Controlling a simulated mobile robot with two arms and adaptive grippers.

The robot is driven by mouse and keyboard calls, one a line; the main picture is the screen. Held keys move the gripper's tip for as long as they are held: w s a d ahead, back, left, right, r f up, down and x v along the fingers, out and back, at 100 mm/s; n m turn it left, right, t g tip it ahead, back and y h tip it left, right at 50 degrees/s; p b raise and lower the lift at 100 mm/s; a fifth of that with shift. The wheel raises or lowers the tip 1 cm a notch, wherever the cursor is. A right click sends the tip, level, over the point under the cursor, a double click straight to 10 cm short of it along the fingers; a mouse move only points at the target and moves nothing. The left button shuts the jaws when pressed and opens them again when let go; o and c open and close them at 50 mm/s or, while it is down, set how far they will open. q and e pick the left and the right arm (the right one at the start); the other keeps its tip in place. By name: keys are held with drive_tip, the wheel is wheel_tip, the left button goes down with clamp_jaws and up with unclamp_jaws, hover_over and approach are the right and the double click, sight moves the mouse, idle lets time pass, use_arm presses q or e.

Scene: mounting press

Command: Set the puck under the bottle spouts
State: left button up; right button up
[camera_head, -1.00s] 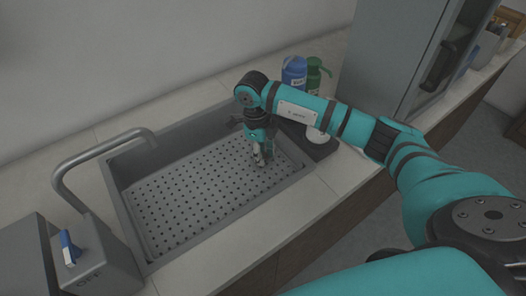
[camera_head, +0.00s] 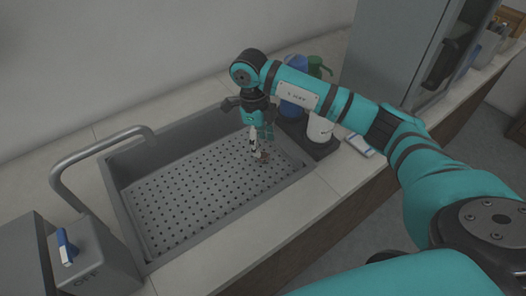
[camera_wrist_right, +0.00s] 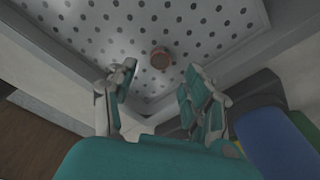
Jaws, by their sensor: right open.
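The puck (camera_wrist_right: 161,59) is a small reddish-brown disc on the perforated sink tray (camera_wrist_right: 110,30) in the right wrist view. In the head view it is a small reddish spot (camera_head: 264,155) by the fingertips, partly hidden. My right gripper (camera_head: 257,152) points down over the sink's right part; in the wrist view its fingers (camera_wrist_right: 161,78) are apart, with the puck beyond the gap and nothing held. Blue (camera_head: 294,88), green (camera_head: 316,68) and white (camera_head: 320,128) bottles stand right of the sink, partly behind my arm. Their spouts are hard to make out. My left gripper is not in view.
The sink rim (camera_head: 230,240) surrounds the tray. A curved faucet (camera_head: 100,150) rises at the left, near a grey box (camera_head: 90,260) with a blue switch. A blue-and-white item (camera_head: 358,145) lies right of the bottles. A tall grey cabinet (camera_head: 390,50) stands behind.

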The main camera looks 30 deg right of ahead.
wheel_tip(320, 180, up, 7)
drive_tip(key=shift+w+a+r+b, duration=0.15)
drive_tip(key=shift+w+a+b, duration=0.15)
drive_tip(key=shift+w+b, duration=0.1)
drive_tip(key=shift+s+d, duration=0.1)
